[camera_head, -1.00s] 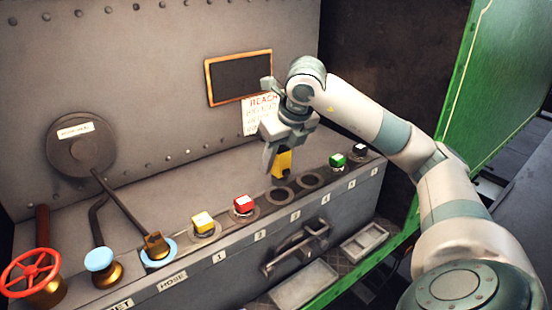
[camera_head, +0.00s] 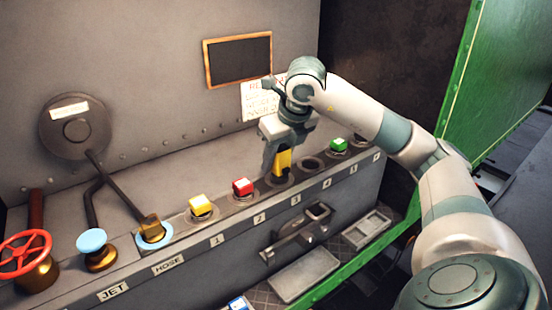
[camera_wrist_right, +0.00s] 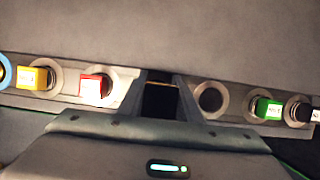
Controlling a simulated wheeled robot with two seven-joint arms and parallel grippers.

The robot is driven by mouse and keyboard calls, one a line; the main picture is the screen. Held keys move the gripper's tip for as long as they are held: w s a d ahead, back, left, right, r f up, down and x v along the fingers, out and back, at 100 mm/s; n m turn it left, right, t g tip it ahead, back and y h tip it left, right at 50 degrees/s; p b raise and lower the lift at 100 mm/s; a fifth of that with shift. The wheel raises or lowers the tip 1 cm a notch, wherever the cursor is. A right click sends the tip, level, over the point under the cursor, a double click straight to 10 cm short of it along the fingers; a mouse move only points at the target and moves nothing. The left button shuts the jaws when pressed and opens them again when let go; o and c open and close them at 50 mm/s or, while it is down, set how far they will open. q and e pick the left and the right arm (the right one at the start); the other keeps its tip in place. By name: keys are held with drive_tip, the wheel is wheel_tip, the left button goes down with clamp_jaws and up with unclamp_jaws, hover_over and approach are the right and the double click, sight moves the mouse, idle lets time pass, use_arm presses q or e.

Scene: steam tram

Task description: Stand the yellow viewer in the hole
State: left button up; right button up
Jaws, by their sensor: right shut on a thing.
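My right gripper (camera_head: 277,163) is shut on the yellow viewer (camera_head: 284,161), which it holds roughly upright over the third hole (camera_head: 280,181) of the shelf row. The viewer's lower end is at that hole's ring; I cannot tell whether it is inside. In the right wrist view, the gripper (camera_wrist_right: 166,98) has a dark shape between its fingers, and the hole beneath is hidden. An empty ringed hole (camera_head: 311,164) lies just right of the viewer; it also shows in the right wrist view (camera_wrist_right: 210,98). My left gripper is not in view.
A red block (camera_head: 243,187) and a yellow block (camera_head: 201,206) stand to the left in the row. A green block (camera_head: 338,145) stands to the right, near my arm. A blue-rimmed hose fitting (camera_head: 153,234) and red valve wheel (camera_head: 24,254) are farther left. The wall (camera_head: 150,60) rises behind.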

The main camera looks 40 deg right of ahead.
drive_tip(key=o, duration=2)
drive_tip(key=shift+r+p, duration=1)
drive_tip(key=shift+r, duration=0.4)
drive_tip(key=shift+r+p, duration=1.65)
drive_tip(key=shift+r, duration=0.7)
drive_tip(key=shift+s, duration=0.1)
